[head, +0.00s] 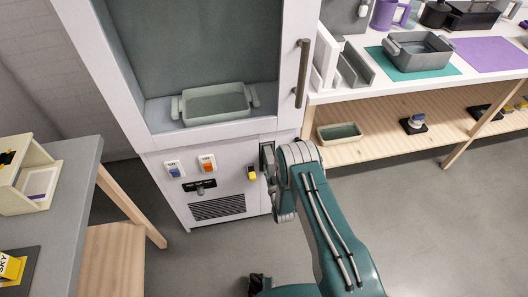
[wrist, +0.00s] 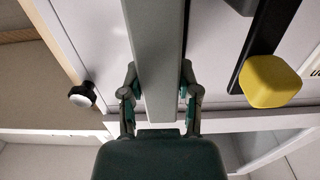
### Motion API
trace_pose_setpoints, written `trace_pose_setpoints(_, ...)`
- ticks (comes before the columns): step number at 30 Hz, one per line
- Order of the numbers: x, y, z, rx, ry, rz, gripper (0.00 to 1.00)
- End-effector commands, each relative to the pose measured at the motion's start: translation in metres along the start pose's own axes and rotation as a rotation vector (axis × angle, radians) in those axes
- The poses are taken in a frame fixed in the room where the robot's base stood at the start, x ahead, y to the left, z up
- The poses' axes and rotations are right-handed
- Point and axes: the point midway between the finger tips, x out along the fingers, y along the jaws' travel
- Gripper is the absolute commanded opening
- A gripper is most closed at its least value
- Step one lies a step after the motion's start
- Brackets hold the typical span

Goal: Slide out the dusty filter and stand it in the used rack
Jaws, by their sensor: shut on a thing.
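My gripper (wrist: 158,85) is shut on a long flat grey-green piece, which I take to be the filter (wrist: 155,40). In the wrist view the piece runs up between both fingers, against the pale cabinet panel; its far end is out of frame. In the head view my gripper (head: 268,163) is at the lower right of the white cabinet's front, mostly hidden by my arm. Upright white and grey slotted holders (head: 352,68) stand at the left end of the right-hand bench; I cannot tell which is the used rack.
A yellow knob on a black lever (wrist: 270,82) is close right of my gripper in the wrist view. The cabinet (head: 165,150) holds a grey tray (head: 215,103). A door handle (head: 302,72) projects above. A grey table (head: 75,190) stands left. Floor between is clear.

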Motion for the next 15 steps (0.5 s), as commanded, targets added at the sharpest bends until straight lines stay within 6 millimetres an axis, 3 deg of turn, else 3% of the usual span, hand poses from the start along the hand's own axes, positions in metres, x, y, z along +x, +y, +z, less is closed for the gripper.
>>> trace_pose_setpoints(7, -0.0104, 0.0, -0.0006, 0.0, 0.001, 0.0, 0.0)
trace_pose_setpoints(8, -0.0096, -0.0001, -0.0008, 0.0, 0.002, 0.0, 0.55)
trace_pose_setpoints(9, -0.0095, 0.0, -0.0007, 0.0, 0.002, 0.0, 0.73)
trace_pose_setpoints(10, -0.0095, 0.0, -0.0006, 0.0, 0.002, 0.0, 0.82)
trace_pose_setpoints(15, -0.0095, 0.0, -0.0003, 0.0, 0.001, 0.0, 0.82)
